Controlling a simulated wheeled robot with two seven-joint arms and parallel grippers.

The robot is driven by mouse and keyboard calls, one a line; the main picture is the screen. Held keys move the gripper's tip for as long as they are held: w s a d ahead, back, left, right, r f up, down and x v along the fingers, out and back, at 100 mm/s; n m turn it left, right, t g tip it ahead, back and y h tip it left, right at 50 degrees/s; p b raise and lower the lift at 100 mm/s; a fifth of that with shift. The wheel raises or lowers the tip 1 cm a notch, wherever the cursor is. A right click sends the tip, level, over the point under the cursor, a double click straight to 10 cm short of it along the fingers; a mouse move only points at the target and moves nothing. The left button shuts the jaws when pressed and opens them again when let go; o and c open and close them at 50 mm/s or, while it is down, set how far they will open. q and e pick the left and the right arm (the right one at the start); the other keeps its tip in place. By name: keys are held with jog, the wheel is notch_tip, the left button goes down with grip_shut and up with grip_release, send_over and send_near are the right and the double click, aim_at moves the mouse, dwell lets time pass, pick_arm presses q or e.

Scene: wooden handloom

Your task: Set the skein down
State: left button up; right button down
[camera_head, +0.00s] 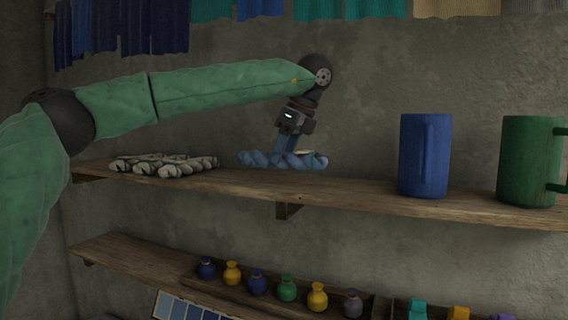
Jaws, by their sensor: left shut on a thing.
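A blue twisted skein (308,161) is at the upper wooden shelf (250,184), near its middle-left part. My left gripper (284,157) points down over the skein and is shut on it. The gripper's fingers cover part of the skein's middle. The skein appears level and very close to the shelf top; I cannot tell whether it touches. Pale cream skeins (165,164) lie on the same shelf to the left. My right gripper is not in view.
A blue mug (424,155) and a green mug (528,160) stand on the upper shelf to the right. A lower shelf (130,259) holds small coloured jars (286,289). Coloured cloths (325,8) hang above. The shelf between skein and blue mug is clear.

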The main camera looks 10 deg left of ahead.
aim_at(284, 166)
pick_arm(q)
jog(key=shift+s+f+p, duration=0.25)
jog(key=shift+p, duration=0.2)
notch_tip(284, 166, down, 2)
jog(key=shift+f+p, duration=0.25)
jog(key=shift+p, duration=0.55)
jog(key=shift+w+f, duration=0.15)
jog(key=shift+f, duration=0.25)
jog(key=shift+s, duration=0.2)
jog(key=o, duration=1)
jog(key=shift+w+f, duration=0.1)
jog(key=shift+o, duration=0.2)
